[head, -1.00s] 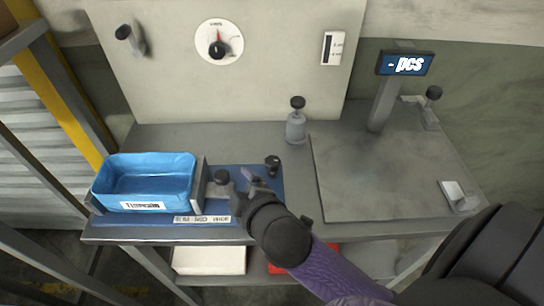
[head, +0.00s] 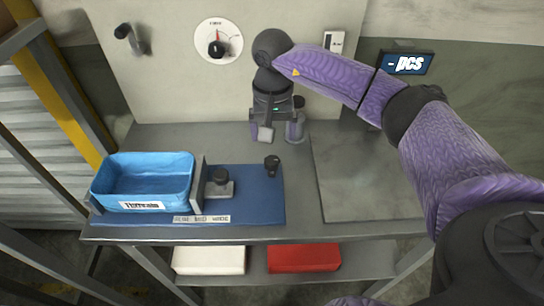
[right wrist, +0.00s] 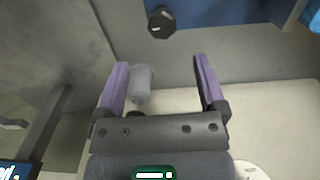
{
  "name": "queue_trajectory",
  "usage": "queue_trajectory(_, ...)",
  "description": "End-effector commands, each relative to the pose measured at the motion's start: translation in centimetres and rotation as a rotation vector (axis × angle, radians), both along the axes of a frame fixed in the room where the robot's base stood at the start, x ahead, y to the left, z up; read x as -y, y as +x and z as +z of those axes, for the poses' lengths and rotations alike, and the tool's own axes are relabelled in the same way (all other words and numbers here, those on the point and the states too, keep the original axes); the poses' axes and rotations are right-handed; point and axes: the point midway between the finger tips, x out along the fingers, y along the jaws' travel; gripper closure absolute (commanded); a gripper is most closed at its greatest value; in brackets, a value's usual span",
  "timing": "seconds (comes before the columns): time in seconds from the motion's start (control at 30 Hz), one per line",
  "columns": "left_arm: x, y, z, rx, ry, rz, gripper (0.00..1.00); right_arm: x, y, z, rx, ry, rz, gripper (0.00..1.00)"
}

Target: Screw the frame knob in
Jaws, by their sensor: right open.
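A small black knob (head: 272,163) stands near the right end of the blue mat; in the right wrist view a dark knob (right wrist: 161,22) lies beyond my fingertips. A second black knob (head: 221,175) sits on a grey block beside the blue bin. I cannot tell which is the frame knob. My right gripper (head: 272,136) is open above the back of the bench, behind the mat, fingers down. In the right wrist view the jaws (right wrist: 160,64) are apart, with a grey cylinder (right wrist: 142,84) showing between them near the left finger; no grip shows. My left gripper is not in view.
The grey cylinder (head: 296,127) with a black top stands at the back, partly hidden by my gripper. The blue bin (head: 143,182) stands left. A grey plate (head: 365,175) and a "pcs" display (head: 405,63) are right. The back panel (head: 170,85) has a dial.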

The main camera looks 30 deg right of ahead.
Motion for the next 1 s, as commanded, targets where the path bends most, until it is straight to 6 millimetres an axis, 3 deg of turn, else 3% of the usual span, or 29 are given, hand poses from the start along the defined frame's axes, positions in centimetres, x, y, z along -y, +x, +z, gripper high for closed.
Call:
queue_trajectory(0.1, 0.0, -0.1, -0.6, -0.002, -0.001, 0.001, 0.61, -0.1, -0.1, -3.4, -0.006, 0.002, 0.002, 0.10)
queue_trajectory(0.3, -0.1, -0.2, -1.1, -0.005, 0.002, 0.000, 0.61, -0.2, 0.0, -7.1, -0.002, 0.005, 0.001, 0.10)
queue_trajectory(0.67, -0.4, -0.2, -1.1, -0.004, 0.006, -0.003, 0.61, -0.2, 0.0, -7.9, 0.001, 0.007, 0.002, 0.12)
queue_trajectory(1.0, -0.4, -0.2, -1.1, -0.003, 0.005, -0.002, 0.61, -0.2, 0.0, -7.8, 0.001, 0.008, 0.002, 0.84)
